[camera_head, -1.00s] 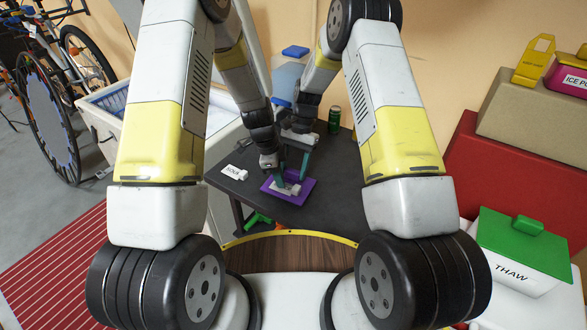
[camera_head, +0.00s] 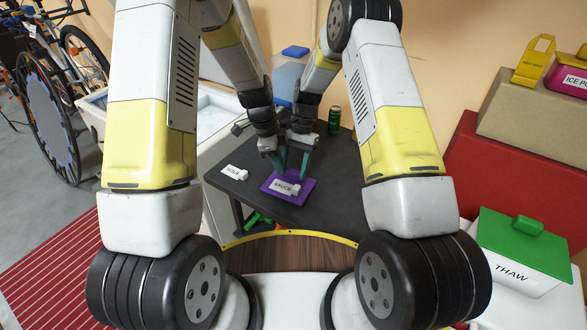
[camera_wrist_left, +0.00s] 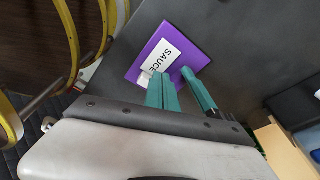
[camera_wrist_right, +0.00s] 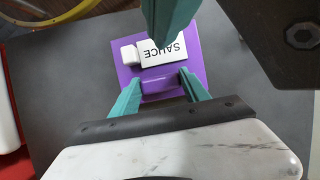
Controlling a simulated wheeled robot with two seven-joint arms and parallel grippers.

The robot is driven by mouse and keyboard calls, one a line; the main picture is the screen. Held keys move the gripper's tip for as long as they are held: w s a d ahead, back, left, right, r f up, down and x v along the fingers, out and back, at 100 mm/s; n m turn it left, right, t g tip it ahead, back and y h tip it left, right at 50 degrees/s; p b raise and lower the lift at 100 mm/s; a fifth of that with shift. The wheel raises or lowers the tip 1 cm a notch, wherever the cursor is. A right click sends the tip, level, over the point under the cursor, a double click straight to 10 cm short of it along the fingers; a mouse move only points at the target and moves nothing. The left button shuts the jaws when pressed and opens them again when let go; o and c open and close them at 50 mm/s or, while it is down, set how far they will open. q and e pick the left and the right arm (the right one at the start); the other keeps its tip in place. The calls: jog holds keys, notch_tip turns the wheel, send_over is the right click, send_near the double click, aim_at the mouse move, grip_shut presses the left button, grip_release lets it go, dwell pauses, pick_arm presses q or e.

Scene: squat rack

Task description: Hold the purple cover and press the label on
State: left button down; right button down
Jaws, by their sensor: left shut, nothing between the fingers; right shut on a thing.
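The purple cover (camera_head: 271,184) lies on the dark table, and its raised purple handle (camera_wrist_right: 158,82) shows in the right wrist view. The white SAUCE label (camera_head: 284,188) lies on the cover beside the handle, with a small white block (camera_wrist_right: 129,54) at one end. It also shows in the left wrist view (camera_wrist_left: 160,56). My right gripper (camera_wrist_right: 158,92) is shut on the handle, one green finger on each side. My left gripper (camera_wrist_left: 161,88) is shut and empty, above the cover close to my right gripper. Its teal fingertips (camera_head: 279,158) are apart from the label in the head view.
Another white label (camera_head: 234,172) with a block lies on the table (camera_head: 335,195) left of the cover. A green can (camera_head: 334,119) stands at the back right. The table right of the cover is clear. A green-lidded THAW box (camera_head: 525,240) stands far right.

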jog(key=shift+c, duration=0.3)
grip_release()
jog(key=shift+o, duration=0.3)
